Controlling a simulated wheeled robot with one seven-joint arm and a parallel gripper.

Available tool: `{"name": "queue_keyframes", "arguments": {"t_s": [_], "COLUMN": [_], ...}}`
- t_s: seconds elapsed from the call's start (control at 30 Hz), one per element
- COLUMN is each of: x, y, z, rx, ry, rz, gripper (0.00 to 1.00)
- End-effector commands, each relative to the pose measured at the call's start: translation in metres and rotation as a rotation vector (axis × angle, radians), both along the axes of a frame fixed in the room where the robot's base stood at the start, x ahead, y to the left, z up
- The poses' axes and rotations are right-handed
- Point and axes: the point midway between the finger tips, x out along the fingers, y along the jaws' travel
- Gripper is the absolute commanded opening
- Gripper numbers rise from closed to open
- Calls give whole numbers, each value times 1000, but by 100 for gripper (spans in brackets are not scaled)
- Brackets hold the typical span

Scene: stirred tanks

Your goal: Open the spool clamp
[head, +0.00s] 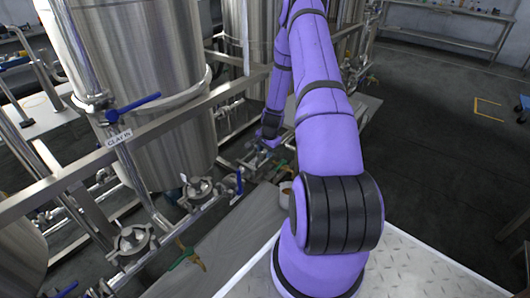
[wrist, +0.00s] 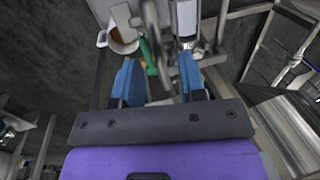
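My gripper (wrist: 159,70) is open in the wrist view, its two blue fingers apart. Metal pipe fittings (wrist: 152,28) lie ahead of and between the fingers, with a green handle (wrist: 147,57) near the left finger. The spool clamp seems to be among these fittings, but I cannot tell exactly which part it is. No grip on anything shows. In the head view my gripper (head: 268,143) is small, at the low pipework beyond the mug, and its fingers are mostly hidden.
A white mug (wrist: 121,42) with brown contents stands left of the fittings; it also shows in the head view (head: 285,190). Steel tanks (head: 145,85) and a frame rail (head: 120,137) stand at left. A blue-handled valve (head: 240,183) is near. Open floor (head: 440,110) lies at right.

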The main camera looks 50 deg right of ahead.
Motion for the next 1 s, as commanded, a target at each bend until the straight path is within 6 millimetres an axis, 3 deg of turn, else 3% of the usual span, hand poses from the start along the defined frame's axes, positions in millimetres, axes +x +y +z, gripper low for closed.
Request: {"name": "queue_keyframes", "arguments": {"t_s": [0.4,0.6,1.0], "x": [2,2,4], "y": [0,0,1], "z": [-7,-7,-5], "rx": [-1,-1,-2], "ry": [-1,-1,17], "rz": [0,0,1], "gripper": [38,0,0]}}
